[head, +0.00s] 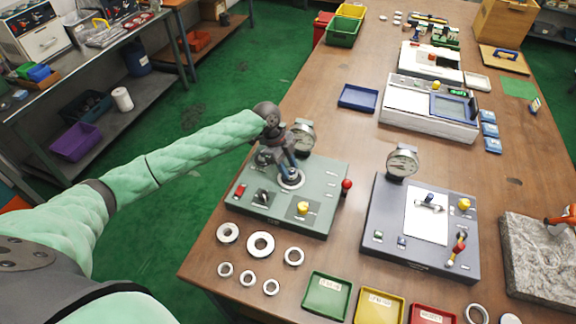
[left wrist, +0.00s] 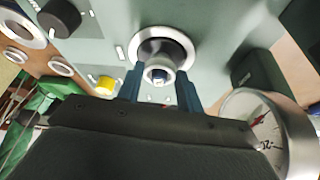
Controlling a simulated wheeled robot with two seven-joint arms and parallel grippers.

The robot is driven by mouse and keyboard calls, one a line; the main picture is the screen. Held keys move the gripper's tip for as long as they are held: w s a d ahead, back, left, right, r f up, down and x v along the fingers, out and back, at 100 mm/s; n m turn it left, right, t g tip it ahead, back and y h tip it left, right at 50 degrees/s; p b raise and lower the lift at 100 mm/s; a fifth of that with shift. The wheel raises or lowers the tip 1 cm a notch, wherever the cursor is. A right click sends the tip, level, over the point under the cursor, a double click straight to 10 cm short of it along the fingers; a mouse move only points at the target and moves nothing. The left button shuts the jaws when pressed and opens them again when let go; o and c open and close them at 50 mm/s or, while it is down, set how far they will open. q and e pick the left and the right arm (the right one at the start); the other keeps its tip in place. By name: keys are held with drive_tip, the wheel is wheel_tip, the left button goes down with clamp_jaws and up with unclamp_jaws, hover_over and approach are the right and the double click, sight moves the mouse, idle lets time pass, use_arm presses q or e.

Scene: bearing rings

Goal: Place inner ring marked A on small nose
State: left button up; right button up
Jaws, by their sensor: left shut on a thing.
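My left gripper (head: 288,170) points down at the small nose (head: 291,180) on the green-grey gauge machine (head: 250,205). In the left wrist view its two blue fingers (left wrist: 160,92) stand on either side of a small metal ring (left wrist: 158,74) at the nose tip. The gripper is shut on this ring. The nose's silver flange (left wrist: 180,45) shows behind it. The ring is right at the nose, but I cannot tell how far it is seated. No letter A is readable on it. My right gripper is not in view.
Loose rings (head: 260,244) lie in two rows in front of the machine. Green (head: 326,296), yellow (head: 379,306) and red trays stand beside them. A dial gauge (head: 303,137) rises close behind my gripper. A second gauge machine (head: 378,215) stands to the right.

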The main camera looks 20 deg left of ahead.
use_arm(q)
drive_tip(key=shift+f, duration=0.65)
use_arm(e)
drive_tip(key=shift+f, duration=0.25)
use_arm(q)
drive_tip(key=o, duration=1.1)
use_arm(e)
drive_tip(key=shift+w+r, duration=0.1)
use_arm(q)
drive_tip(key=b+v, duration=0.3)
drive_tip(key=v, duration=0.3)
drive_tip(key=shift+a, duration=0.1)
drive_tip(key=shift+v, duration=0.85)
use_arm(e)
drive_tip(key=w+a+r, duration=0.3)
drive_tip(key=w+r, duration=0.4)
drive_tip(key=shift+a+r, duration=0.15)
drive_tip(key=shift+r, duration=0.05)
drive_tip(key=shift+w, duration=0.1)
